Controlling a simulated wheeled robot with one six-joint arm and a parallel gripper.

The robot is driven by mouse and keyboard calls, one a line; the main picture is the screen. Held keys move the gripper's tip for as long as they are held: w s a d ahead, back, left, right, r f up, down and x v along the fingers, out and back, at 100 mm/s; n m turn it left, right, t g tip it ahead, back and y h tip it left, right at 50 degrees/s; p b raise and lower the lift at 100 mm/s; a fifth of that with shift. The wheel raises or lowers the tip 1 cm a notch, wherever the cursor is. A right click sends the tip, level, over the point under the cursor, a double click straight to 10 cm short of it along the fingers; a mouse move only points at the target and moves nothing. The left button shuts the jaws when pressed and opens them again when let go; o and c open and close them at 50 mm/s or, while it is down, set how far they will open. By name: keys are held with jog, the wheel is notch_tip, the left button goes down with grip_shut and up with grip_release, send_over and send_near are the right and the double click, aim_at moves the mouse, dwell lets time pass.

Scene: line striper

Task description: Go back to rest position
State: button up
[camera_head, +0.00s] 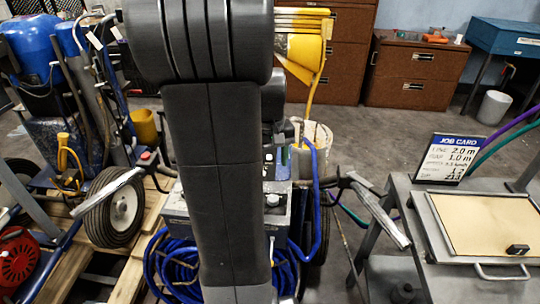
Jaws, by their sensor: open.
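My dark grey arm rises through the middle of the head view, with its upper joint at the top edge. My gripper is not visible, and the arm hides much of what lies behind it. The line striper stands behind the arm, with a grey control box (277,206), a left handlebar grip (108,192) and a right handlebar grip (380,213). Coiled blue hose (175,268) hangs at its near side. A white bucket (314,150) shows just right of the arm.
A grey bench (405,195) at the right holds a job card (449,158) and a tan-topped tray (490,222). At the left are a blue tank machine (30,45), a wheel (118,215) and wooden pallets (60,270). Brown cabinets (415,70) line the back; floor before them is clear.

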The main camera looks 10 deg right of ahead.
aim_at(273, 198)
jog(key=f+b, duration=0.1)
jog(key=f, duration=1.3)
jog(key=shift+d, duration=0.2)
jog(key=shift+r, duration=0.1)
